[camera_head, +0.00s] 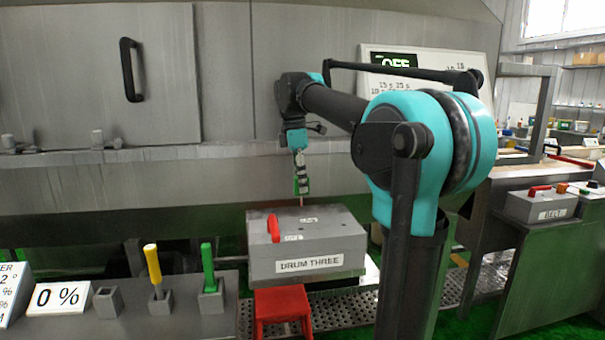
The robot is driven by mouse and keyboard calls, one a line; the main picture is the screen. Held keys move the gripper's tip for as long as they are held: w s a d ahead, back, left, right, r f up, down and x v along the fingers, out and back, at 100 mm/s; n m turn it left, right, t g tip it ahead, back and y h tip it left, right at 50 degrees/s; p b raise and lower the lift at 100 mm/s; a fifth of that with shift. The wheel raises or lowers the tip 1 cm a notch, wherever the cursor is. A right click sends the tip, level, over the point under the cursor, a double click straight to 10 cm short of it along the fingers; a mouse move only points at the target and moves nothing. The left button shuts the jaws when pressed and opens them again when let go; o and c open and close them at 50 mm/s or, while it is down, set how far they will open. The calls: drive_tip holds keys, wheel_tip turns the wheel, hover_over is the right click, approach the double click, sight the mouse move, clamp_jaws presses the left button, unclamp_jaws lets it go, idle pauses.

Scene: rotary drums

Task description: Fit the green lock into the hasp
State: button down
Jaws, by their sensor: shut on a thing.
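My gripper (302,184) hangs pointing down from the arm, just above the grey box (330,262) labelled "DRUM THREE". It is shut on a small green thing (296,187), which I take to be the green lock; my fingers hide most of it. A thin reddish upright piece (302,202) shows just below the fingertips, above the box top. I cannot tell whether it touches the lock. A red lever (273,228) stands on the left of the box. I cannot make out the hasp clearly.
The box stands behind a red stool (283,308). A grey box labelled "BELT" (541,207) stands at the right. A large grey machine wall fills the back.

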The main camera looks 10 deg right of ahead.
sight(301, 200)
drive_tip(key=shift+a, duration=0.15)
drive_tip(key=shift+f, duration=0.2)
drive_tip(key=shift+f, duration=2.75)
drive_tip(key=shift+f, duration=2.65)
drive_tip(key=c, duration=1.2)
unclamp_jaws()
drive_tip(key=r, duration=0.4)
drive_tip(key=a+r, duration=0.1)
drive_tip(key=r, duration=0.7)
drive_tip(key=shift+a, duration=0.15)
